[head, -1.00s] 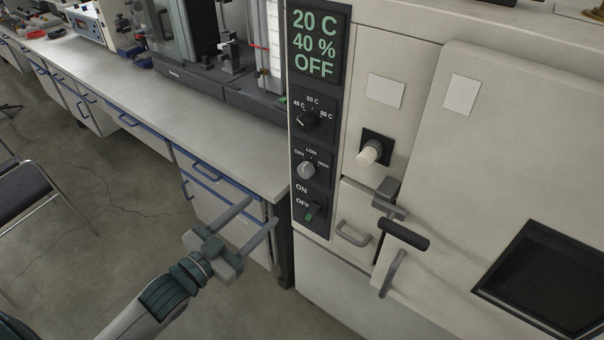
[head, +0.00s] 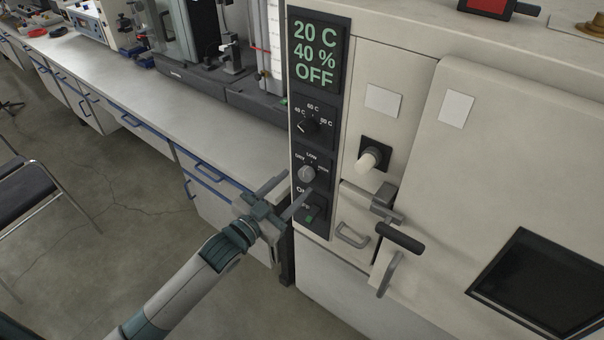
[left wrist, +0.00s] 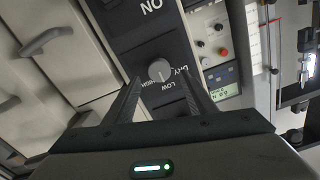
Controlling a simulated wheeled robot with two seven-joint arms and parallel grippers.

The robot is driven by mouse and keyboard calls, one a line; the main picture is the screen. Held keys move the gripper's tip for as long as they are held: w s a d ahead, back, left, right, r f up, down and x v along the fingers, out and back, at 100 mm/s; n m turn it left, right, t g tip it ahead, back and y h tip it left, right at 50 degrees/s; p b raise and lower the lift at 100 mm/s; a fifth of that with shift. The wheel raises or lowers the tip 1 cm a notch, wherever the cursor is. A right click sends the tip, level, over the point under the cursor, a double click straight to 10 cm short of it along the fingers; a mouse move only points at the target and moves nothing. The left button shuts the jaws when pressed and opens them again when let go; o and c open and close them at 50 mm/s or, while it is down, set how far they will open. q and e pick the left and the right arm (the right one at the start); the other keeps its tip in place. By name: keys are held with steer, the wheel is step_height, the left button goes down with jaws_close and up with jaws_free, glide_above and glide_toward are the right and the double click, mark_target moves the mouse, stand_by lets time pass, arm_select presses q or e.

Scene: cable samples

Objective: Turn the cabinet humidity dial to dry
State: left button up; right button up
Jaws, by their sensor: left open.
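The humidity dial (head: 307,173) is a small grey knob on the dark control panel, marked DRY, LOW and HIGH. Its light pointer line appears to face LOW. My left gripper (head: 297,183) is open just in front of and slightly below-left of the dial, apart from it as far as I can tell. In the left wrist view the dial (left wrist: 159,70) sits between and beyond the two open fingers (left wrist: 160,80). The panel display (head: 315,50) reads 20 C, 40 %, OFF. My right gripper is not in view.
A black temperature knob (head: 309,125) is above the dial, and an ON/OFF switch (head: 312,213) with a green part is below. To the right are a cream plug knob (head: 368,160) and a door latch handle (head: 399,237). A workbench (head: 150,95) is at left.

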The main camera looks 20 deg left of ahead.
mark_target(304, 176)
arm_select(q)
steer(key=shift+p+x, duration=0.4)
steer(key=shift+x, duration=1.9)
steer(key=shift+c, duration=0.5)
steer(key=c, duration=0.9)
